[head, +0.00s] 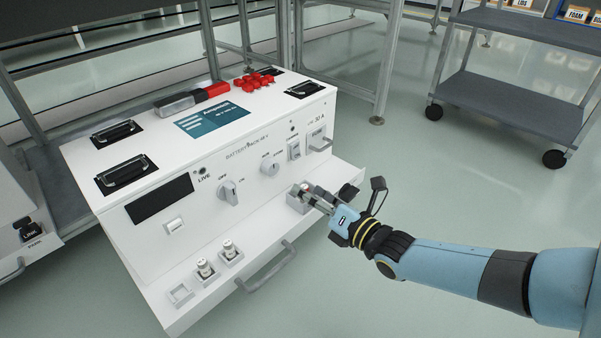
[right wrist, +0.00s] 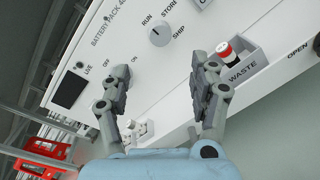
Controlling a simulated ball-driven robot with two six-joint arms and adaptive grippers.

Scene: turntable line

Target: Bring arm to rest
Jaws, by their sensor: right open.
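My right arm reaches in from the right in the head view. Its gripper (head: 315,195) is at the front of the white battery pack cabinet (head: 150,222), close to a small grey box on the ledge. In the right wrist view the gripper (right wrist: 162,72) is open, with nothing between its fingers. The box labelled WASTE (right wrist: 258,58) is right of the fingers and holds a white piece with a red cap (right wrist: 224,52). In the head view the fingers partly hide this box. My left gripper is not in view.
A ledge handle (head: 265,268) sticks out in front. Red pieces (head: 254,80) lie on the cabinet top. A grey cart (head: 510,100) stands behind; the floor between is clear.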

